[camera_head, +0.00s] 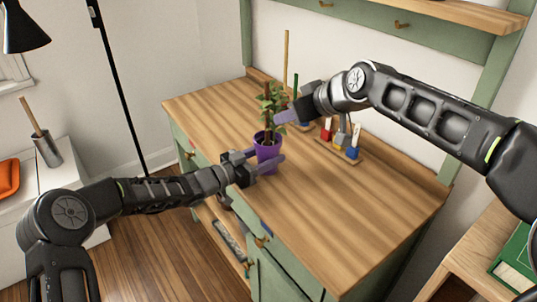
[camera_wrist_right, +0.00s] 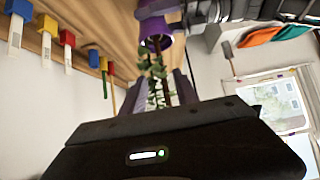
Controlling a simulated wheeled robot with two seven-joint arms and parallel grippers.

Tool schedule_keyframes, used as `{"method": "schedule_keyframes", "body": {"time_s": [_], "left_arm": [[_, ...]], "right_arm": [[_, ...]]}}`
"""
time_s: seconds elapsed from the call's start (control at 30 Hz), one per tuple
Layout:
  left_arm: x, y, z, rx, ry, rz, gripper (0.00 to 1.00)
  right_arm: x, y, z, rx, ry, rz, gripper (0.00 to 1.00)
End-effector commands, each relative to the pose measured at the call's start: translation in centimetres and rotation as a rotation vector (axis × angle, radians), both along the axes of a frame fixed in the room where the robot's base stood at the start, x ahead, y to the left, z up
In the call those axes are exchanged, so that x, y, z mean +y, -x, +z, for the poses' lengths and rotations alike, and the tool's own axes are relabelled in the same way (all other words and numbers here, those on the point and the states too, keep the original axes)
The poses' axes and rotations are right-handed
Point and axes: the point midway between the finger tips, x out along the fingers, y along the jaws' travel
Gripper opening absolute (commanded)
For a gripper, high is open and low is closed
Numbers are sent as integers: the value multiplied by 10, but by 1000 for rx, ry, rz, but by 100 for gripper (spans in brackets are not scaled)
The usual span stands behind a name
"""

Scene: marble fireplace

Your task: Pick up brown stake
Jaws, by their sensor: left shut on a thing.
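A purple pot (camera_head: 267,150) with a leafy green plant (camera_head: 275,102) stands near the left edge of the wooden worktop. A brown stake (camera_head: 267,122) rises upright from the pot among the leaves. My left gripper (camera_head: 265,160) is shut on the purple pot from the left. My right gripper (camera_head: 280,108) is at the plant from the right, above the pot. In the right wrist view the fingers of my right gripper (camera_wrist_right: 160,90) are apart, with leaves and the brown stake (camera_wrist_right: 166,86) between them. The leaves partly hide the stake.
A wooden rack (camera_head: 336,150) with coloured tools stands behind, under my right arm. A tall tan stick (camera_head: 286,60) stands at the back of the worktop (camera_head: 330,225). The front right of the worktop is clear.

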Motion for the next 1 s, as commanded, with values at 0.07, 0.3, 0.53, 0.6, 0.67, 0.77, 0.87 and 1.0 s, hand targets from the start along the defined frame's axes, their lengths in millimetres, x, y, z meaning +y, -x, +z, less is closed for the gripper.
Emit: {"method": "schedule_keyframes", "body": {"time_s": [0.07, 0.3, 0.53, 0.6, 0.67, 0.77, 0.87, 1.0], "left_arm": [[0, 0, 0, 0, 0, -1, 6], [0, 0, 0, 0, 0, -1, 0], [0, 0, 0, 0, 0, -1, 0], [0, 0, 0, 0, 0, -1, 0], [0, 0, 0, 0, 0, -1, 0], [-1, 0, 0, 0, 0, -1, 0], [0, 0, 0, 0, 0, -1, 0], [0, 0, 0, 0, 0, -1, 0]], "right_arm": [[0, 0, 0, 0, 0, 0, 36], [0, 0, 0, 0, 0, 0, 37], [6, 2, -13, 43, 7, -13, 37], [11, 4, -25, 86, 16, -31, 37], [15, 7, -40, 136, 28, -57, 37], [23, 13, -70, 234, 70, -128, 37], [28, 21, -104, 326, 139, -243, 37], [26, 28, -140, 375, 261, -479, 37]]}}
